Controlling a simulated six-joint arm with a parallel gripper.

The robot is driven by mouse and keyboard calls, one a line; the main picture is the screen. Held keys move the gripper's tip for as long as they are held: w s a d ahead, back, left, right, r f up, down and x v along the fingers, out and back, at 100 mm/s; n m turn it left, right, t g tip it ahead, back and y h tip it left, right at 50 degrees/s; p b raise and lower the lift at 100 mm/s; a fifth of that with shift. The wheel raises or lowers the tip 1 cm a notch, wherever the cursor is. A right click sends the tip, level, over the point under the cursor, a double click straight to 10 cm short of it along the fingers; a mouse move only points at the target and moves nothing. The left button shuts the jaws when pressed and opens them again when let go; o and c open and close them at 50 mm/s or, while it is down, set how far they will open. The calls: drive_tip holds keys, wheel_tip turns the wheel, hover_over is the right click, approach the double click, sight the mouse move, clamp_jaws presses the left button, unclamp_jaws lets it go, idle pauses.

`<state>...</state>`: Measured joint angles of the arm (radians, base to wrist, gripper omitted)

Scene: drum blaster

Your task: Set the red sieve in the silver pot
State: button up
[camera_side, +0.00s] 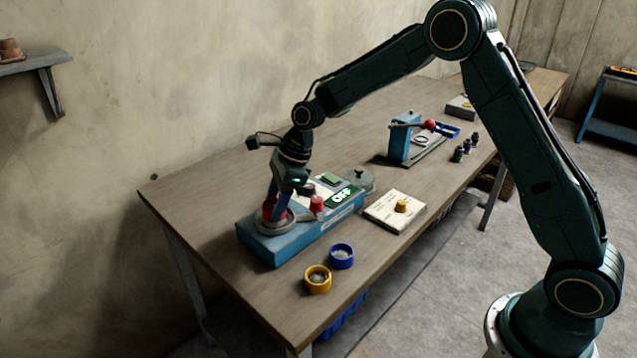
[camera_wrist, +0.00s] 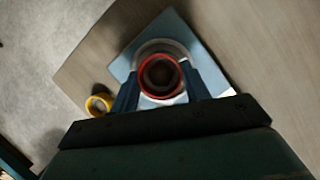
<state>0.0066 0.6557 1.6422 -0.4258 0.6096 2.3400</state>
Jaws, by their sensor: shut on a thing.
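The red sieve (camera_wrist: 146,88) shows in the wrist view as a red ring between the two fingers of my gripper (camera_wrist: 168,90). In the side view my gripper (camera_side: 275,208) points down at the left end of the blue machine, and the red sieve (camera_side: 268,211) is partly hidden by the fingers. My gripper is shut on the sieve. The silver pot (camera_side: 277,226) is a round metal bowl on the blue machine, and its pale rim (camera_wrist: 163,45) surrounds the red ring in the wrist view. I cannot tell how deep the sieve sits in it.
The blue machine (camera_side: 300,239) carries a red knob (camera_side: 316,204) and a green display (camera_side: 342,195). A grey lid (camera_side: 361,181) lies behind it. A blue ring (camera_side: 341,256) and a yellow ring (camera_side: 318,279) stand in front. A cream block (camera_side: 395,211) is to the right.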

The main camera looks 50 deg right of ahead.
drive_tip(key=shift+f, duration=0.75)
idle(1.3)
drive_tip(key=o, duration=1.1)
drive_tip(key=shift+c, duration=0.9)
drive_tip(key=shift+r, duration=0.2)
drive_tip(key=shift+o, duration=1.1)
drive_tip(key=shift+r, duration=2.85)
